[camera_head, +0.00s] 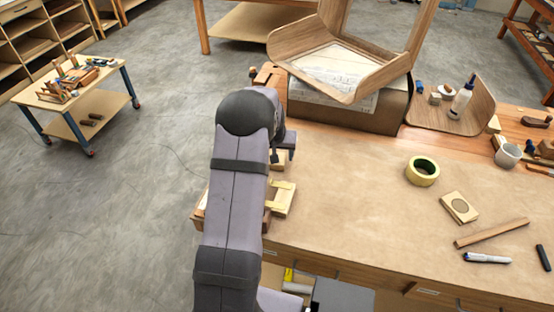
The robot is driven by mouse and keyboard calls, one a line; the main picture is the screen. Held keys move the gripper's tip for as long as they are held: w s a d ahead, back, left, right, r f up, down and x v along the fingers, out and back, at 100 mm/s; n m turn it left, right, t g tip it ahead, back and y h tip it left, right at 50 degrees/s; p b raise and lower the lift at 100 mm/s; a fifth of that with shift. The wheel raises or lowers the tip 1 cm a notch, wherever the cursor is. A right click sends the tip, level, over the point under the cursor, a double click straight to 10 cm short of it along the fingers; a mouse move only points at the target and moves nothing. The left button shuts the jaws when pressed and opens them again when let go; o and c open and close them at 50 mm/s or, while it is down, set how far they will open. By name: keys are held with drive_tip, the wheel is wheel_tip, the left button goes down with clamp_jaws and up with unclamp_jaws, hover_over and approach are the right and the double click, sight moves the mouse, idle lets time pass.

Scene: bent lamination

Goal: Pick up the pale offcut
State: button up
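Pale pieces of wood (283,198) lie at the left end of the workbench, partly behind my arm. I cannot tell for sure which of them is the pale offcut. A pale square block with a round mark (459,207) lies on the right of the bench mat. My arm rises from the bottom and bends over the bench's left end. Its dark wrist parts show just right of the arm, above the pale pieces. The fingertips of my gripper are hidden, so its opening and any contact cannot be seen.
A bent-wood chair form (345,72) stands on a box (350,112) at the bench's back. A yellow tape roll (422,171), a wood strip (491,233), a white marker (487,258) and a grey cup (508,156) are at right. The mat's middle (350,195) is clear.

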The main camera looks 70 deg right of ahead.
drive_tip(key=shift+p+x, duration=0.8)
drive_tip(key=shift+x, duration=1.05)
drive_tip(key=c, duration=1.2)
